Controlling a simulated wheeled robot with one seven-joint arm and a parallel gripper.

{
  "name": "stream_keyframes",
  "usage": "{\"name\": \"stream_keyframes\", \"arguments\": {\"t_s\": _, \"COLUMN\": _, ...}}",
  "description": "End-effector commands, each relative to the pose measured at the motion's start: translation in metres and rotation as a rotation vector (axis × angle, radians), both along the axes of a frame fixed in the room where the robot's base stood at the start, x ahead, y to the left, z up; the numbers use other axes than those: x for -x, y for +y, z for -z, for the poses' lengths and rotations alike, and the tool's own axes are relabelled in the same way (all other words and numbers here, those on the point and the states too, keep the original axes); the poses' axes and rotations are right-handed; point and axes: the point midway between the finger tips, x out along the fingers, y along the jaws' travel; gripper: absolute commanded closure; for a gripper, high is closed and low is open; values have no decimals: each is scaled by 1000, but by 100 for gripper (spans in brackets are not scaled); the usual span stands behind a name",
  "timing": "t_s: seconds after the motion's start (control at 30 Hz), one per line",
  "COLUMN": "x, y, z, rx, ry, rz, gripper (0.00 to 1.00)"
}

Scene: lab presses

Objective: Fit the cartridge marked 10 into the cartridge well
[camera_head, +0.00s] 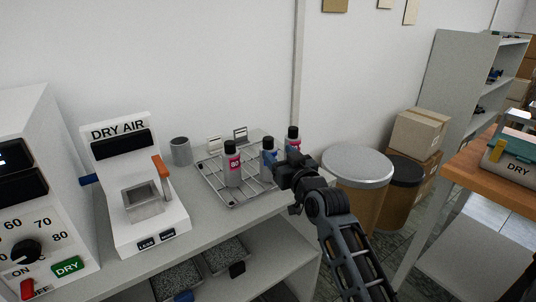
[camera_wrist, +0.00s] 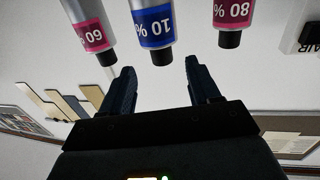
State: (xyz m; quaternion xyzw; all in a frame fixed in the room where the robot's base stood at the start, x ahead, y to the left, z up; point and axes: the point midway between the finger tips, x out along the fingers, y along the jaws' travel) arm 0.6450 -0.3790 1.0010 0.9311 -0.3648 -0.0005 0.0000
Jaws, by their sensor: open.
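The cartridge marked 10 (camera_head: 268,158) is a grey cylinder with a blue label and black cap, standing on a wire rack (camera_head: 235,200). In the wrist view, upside down, the 10 cartridge (camera_wrist: 152,24) lies ahead of and between my fingertips, apart from them. My gripper (camera_head: 281,172) is open and empty at the rack's right side; its fingers (camera_wrist: 160,75) show in the wrist view. The square cartridge well (camera_head: 143,203) is in the white DRY AIR machine (camera_head: 124,158) at left and looks empty. A red lever (camera_head: 161,167) stands at its right.
Pink-labelled cartridges marked 80 (camera_head: 231,165) and 60 (camera_wrist: 90,30) flank the 10 cartridge. A grey cup (camera_head: 181,151) stands between machine and rack. A dial unit (camera_head: 40,200) is far left. Drums (camera_head: 357,165) stand right of the bench.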

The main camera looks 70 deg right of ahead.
Motion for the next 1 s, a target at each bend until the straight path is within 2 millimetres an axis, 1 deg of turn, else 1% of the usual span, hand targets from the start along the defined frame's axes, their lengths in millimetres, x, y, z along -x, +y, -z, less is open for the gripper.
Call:
{"name": "stream_keyframes", "arguments": {"t_s": 0.1, "x": -9, "y": -9, "z": -2, "rx": -1, "ry": -2, "rz": 1, "gripper": 39}}
{"name": "stream_keyframes", "arguments": {"t_s": 0.27, "x": -20, "y": -19, "z": -1, "rx": -1, "ry": -1, "rz": 0, "gripper": 39}}
{"name": "stream_keyframes", "arguments": {"t_s": 0.5, "x": -46, "y": -40, "z": -2, "rx": 0, "ry": -1, "rz": 1, "gripper": 39}}
{"name": "stream_keyframes", "arguments": {"t_s": 0.6, "x": -53, "y": -47, "z": -1, "rx": 0, "ry": -1, "rz": 0, "gripper": 39}}
{"name": "stream_keyframes", "arguments": {"t_s": 0.7, "x": -57, "y": -49, "z": 0, "rx": 0, "ry": -1, "rz": 0, "gripper": 39}}
{"name": "stream_keyframes", "arguments": {"t_s": 0.9, "x": -57, "y": -49, "z": 1, "rx": 0, "ry": -1, "rz": 0, "gripper": 39}}
{"name": "stream_keyframes", "arguments": {"t_s": 1.0, "x": -57, "y": -49, "z": 1, "rx": 0, "ry": -1, "rz": 0, "gripper": 47}}
